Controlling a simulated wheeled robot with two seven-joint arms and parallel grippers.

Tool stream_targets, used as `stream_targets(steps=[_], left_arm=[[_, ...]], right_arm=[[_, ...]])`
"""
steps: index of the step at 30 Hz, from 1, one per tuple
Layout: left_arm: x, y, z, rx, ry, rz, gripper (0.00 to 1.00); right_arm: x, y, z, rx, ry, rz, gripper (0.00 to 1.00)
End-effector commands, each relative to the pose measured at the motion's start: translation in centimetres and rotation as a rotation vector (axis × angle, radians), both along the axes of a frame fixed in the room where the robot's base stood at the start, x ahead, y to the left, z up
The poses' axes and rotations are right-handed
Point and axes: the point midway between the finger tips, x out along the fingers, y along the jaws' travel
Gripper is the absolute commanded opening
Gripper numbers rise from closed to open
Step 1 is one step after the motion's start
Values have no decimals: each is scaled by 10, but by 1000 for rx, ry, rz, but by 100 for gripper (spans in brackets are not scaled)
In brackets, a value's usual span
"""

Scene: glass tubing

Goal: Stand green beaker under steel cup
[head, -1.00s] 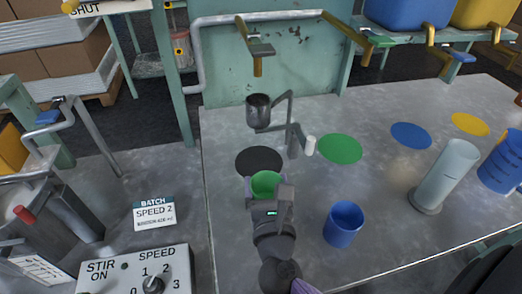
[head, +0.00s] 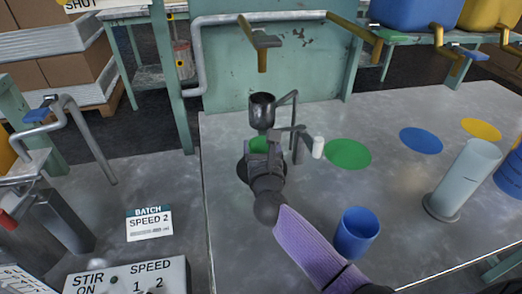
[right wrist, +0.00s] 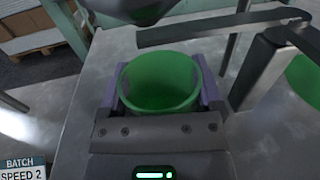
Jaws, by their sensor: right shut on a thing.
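The green beaker (right wrist: 160,82) is upright and empty between the fingers of my right gripper (head: 262,148), which is shut on it. In the head view little of the beaker (head: 259,143) shows past the gripper. The steel cup (head: 262,110) hangs on a bent metal stand (head: 298,143) just above and beyond the beaker. In the right wrist view the cup's underside (right wrist: 135,8) shows at the top, beyond the beaker's rim. The beaker is over the black disc (head: 243,172); I cannot tell if it touches the table. My left gripper is not in view.
A blue beaker (head: 356,232) stands at the front right of my arm. A clear cylinder (head: 463,178) stands farther right. Green (head: 348,154), blue (head: 421,140) and yellow (head: 481,129) discs mark the table. A brass tap (head: 262,52) hangs above the cup. A white-tipped lever (head: 318,147) juts beside the stand.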

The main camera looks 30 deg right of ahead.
Motion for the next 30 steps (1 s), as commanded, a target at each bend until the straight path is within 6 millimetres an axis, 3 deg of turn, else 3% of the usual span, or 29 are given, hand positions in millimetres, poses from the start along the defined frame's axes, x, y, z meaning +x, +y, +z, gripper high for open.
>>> stream_targets(steps=[4,5,7,17,30], left_arm=[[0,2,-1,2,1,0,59],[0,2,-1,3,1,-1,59],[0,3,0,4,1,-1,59],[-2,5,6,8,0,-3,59],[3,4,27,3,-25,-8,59]], right_arm=[[0,0,-2,1,0,1,26],[0,0,-2,1,0,1,86],[0,0,-1,0,0,1,100],[-6,3,3,1,0,2,100],[-97,39,2,0,1,1,100]])
